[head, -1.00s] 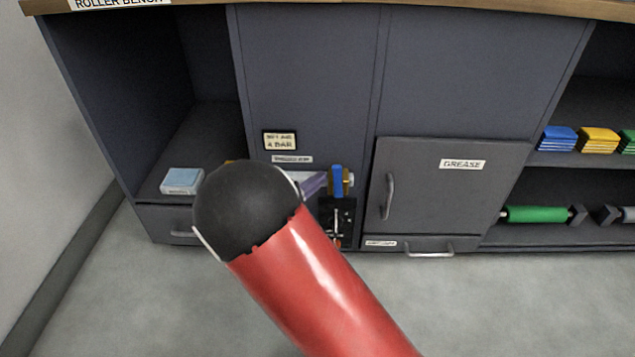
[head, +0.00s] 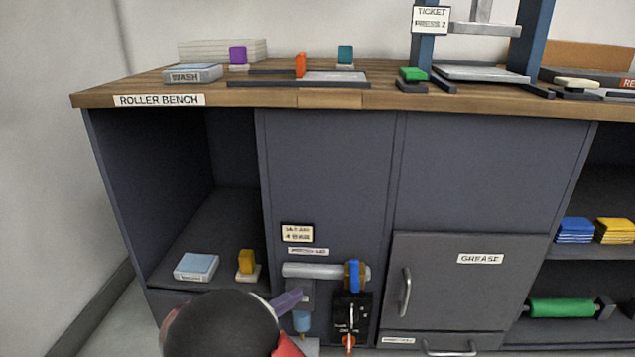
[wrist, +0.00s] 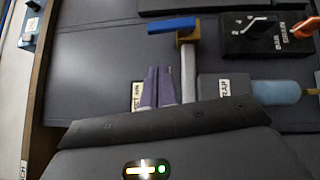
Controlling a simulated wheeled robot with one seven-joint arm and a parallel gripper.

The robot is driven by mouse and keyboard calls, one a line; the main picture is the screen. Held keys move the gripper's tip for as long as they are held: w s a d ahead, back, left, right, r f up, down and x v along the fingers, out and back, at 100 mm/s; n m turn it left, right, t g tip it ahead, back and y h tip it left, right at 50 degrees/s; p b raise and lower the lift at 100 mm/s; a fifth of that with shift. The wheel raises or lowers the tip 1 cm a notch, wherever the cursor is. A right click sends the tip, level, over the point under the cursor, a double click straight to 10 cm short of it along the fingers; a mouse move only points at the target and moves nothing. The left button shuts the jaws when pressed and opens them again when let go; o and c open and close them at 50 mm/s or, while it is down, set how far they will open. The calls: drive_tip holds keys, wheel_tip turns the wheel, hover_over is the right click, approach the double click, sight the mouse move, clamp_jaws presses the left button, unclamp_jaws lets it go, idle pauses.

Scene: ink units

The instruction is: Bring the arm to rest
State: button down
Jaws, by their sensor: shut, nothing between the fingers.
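My gripper (head: 288,300) shows in the head view as purple fingers beyond the dark end of my arm, in front of the air fittings on the bench front. In the wrist view my gripper (wrist: 158,86) has its two purple fingers close together, shut and empty. A pipe with a blue-handled valve (head: 354,275) is just right of the fingers in the head view. In the wrist view the valve's blue handle (wrist: 172,25) lies beyond the fingertips. I cannot tell the exact gap between fingers and fittings.
A black switch box (head: 349,312) with an orange knob and a filter with a blue bowl (head: 301,321) are close to the gripper. The grease door (head: 440,285) is shut. A light-blue box (head: 196,267) and a yellow-topped stamp (head: 246,263) sit in the left cubby.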

drive_tip(key=s+d+r+m+g+y+p, duration=0.25)
drive_tip(key=d+r+g, duration=0.25)
drive_tip(key=d, duration=0.4)
drive_tip(key=s+d+r+m+g+y+p, duration=0.25)
drive_tip(key=s+d+r+g, duration=0.2)
drive_tip(key=d, duration=0.55)
drive_tip(key=s+d+r+m+t+y+p, duration=0.3)
drive_tip(key=s+r+y+p, duration=0.3)
drive_tip(key=s+r+y, duration=0.3)
drive_tip(key=shift+s+d+r+m+y, duration=0.35)
drive_tip(key=shift+s+r+m, duration=0.55)
drive_tip(key=shift+s+r, duration=1.1)
drive_tip(key=c, duration=2.2)
unclamp_jaws()
drive_tip(key=shift+s+f, duration=0.3)
drive_tip(key=shift+f, duration=0.05)
